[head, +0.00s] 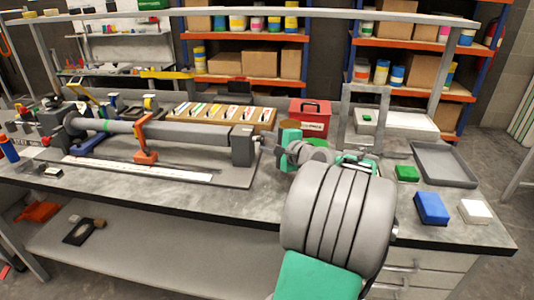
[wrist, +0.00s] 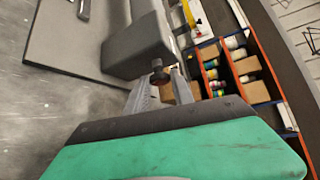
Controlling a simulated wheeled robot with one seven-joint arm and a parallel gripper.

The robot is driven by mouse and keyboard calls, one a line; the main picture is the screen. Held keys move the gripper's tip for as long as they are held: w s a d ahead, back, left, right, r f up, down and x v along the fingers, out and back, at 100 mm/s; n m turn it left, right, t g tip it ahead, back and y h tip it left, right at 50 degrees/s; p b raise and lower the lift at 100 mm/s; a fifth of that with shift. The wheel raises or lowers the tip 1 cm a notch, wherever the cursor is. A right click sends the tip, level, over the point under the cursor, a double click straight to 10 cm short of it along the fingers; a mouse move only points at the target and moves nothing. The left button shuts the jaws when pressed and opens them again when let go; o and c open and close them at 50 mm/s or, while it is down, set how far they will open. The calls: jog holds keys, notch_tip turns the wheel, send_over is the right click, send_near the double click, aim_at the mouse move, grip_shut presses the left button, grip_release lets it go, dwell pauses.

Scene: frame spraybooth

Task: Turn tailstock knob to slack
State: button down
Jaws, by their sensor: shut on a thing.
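The tailstock (head: 242,148) is a grey block at the right end of the long grey lathe-like fixture in the head view. It shows large in the wrist view (wrist: 138,48). Its small dark knob (wrist: 158,77) sticks out from the end face, between my fingertips. My gripper (wrist: 160,82) is shut on the knob, with one finger on each side. In the head view my gripper (head: 281,157) is just right of the tailstock; the knob cannot be made out there. The knob's turn angle cannot be read.
An orange rest (head: 144,140) holds the grey bar (head: 190,134) left of the tailstock. A red toolbox (head: 310,118) stands behind my gripper. A grey tray (head: 445,165), a green block (head: 407,173), a blue block (head: 431,208) and a white block (head: 474,211) lie to the right.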

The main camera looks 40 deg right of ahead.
jog(key=f+n+t+b, duration=0.1)
jog(key=b, duration=0.2)
jog(key=shift+f, duration=0.1)
jog(key=n+t+b, duration=0.1)
jog(key=b, duration=0.1)
jog(key=shift+r+h+b, duration=0.2)
jog(key=shift+h+b, duration=0.1)
jog(key=shift+b, duration=0.05)
jog(key=shift+r+t, duration=0.1)
jog(key=shift+t, duration=0.2)
jog(key=c, duration=1.1)
grip_release()
jog(key=s, duration=0.5)
jog(key=s+a, duration=0.1)
jog(key=s, duration=0.2)
jog(key=shift+w, duration=0.1)
